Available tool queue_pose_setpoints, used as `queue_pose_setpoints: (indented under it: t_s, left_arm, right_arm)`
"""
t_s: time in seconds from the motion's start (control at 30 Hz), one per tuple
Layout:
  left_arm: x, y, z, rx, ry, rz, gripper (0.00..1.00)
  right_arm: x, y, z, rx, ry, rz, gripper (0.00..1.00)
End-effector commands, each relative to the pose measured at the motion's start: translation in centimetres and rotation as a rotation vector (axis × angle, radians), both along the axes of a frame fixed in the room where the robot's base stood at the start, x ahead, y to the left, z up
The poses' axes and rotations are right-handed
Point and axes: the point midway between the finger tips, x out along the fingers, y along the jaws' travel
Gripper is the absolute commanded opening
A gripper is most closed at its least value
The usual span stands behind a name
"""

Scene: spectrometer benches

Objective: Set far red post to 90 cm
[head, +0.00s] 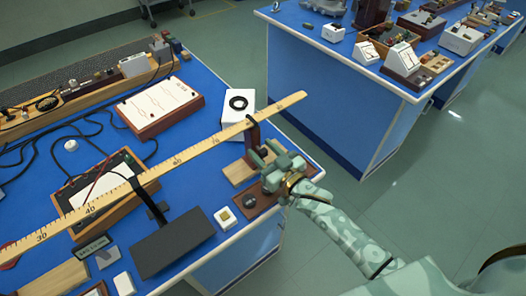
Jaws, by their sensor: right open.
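A long wooden ruler (205,143) runs from the lower left to the upper right above the blue bench. Numbers such as 30 and 40 read on its near part; the marks towards its far end are too small to read surely. The far red post (253,134) is a dark red upright near the ruler's far end, with a black loop at its top by the ruler. It stands by a light wooden base (238,174). My right gripper (266,154) is open beside the post's lower part, partly covering it. Whether it touches is unclear. My left gripper is out of view.
A white box with a black ring (239,102) stands behind the post. A framed paper chart (160,107) lies farther left. The bench's right edge is close to my gripper; a second bench (340,95) stands beyond an aisle.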

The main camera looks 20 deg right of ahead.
Motion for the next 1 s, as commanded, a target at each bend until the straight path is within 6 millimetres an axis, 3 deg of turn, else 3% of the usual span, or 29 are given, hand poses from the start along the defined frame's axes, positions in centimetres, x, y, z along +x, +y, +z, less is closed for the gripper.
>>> queue_pose_setpoints:
  t_s: [0.3, 0.47, 0.63, 1.0]
  left_arm:
    - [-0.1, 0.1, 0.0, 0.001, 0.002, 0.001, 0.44]
    - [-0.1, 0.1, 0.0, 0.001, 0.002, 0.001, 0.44]
    - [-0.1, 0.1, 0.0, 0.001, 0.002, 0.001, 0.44]
    - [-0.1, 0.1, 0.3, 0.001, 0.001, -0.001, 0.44]
  right_arm:
    - [0.4, 0.1, 0.0, 0.000, 0.001, 0.000, 0.44]
    - [0.3, 0.1, 0.0, 0.000, 0.001, 0.000, 0.02]
    - [0.5, -0.3, 0.0, -0.002, 0.000, 0.000, 0.00]
    - [3.2, -7.7, -0.1, -0.005, 0.000, -0.001, 0.00]
